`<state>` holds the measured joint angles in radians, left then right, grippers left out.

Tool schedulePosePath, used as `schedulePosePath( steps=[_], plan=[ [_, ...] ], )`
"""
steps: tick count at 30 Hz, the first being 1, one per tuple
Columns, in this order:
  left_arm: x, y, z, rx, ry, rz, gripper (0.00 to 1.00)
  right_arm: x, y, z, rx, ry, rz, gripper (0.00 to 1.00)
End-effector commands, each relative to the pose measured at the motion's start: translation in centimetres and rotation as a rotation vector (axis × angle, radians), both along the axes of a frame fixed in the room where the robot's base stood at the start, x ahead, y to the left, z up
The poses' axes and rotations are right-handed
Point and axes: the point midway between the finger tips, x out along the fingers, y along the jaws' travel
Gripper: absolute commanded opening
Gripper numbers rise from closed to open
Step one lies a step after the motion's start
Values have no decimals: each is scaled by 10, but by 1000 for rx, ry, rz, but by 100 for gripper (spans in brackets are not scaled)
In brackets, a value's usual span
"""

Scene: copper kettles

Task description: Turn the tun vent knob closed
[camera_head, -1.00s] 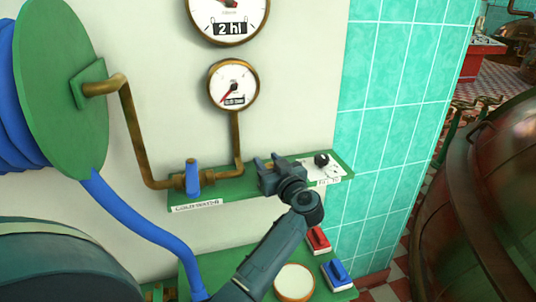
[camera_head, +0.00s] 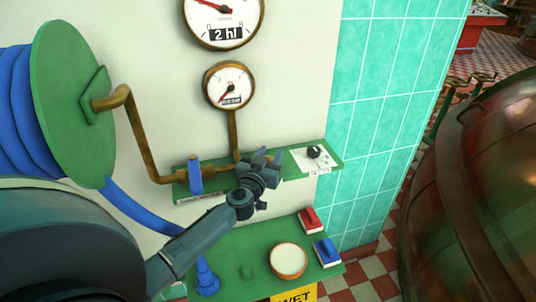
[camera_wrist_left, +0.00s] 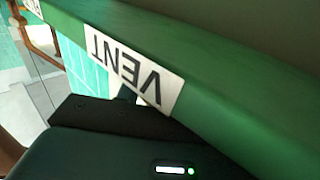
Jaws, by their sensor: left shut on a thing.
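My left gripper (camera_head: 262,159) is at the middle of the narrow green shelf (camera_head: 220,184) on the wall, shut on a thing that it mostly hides. In the left wrist view, a white label (camera_wrist_left: 136,68) reading VENT, upside down, is on the green shelf edge (camera_wrist_left: 215,75) close to my dark gripper body (camera_wrist_left: 110,145). The vent knob itself is not clearly seen; the spot above that label is behind my gripper in the head view. My right gripper is not in view.
A blue valve handle (camera_head: 195,176) on a brass pipe is just left of my gripper. A black dial knob (camera_head: 314,152) on a white plate is to its right. A lower green panel holds a red switch (camera_head: 308,221) and a blue switch (camera_head: 327,252).

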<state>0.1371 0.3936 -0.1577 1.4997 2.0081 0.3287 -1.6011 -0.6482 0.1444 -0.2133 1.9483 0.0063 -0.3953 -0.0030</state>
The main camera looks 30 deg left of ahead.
Motion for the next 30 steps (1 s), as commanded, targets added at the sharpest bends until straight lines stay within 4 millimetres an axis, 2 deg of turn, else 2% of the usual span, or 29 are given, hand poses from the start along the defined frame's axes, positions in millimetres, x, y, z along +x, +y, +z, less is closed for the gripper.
schedulePosePath(
  steps=[10,26,27,30],
  plan=[
    [0,-2,-1,1,3,-129,14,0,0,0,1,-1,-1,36],
    [1,-3,-1,1,2,-150,14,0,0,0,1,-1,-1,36],
    [1,-3,-1,1,2,-150,40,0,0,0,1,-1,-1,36],
    [1,-3,0,1,1,-149,48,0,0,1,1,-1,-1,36]
  ],
)
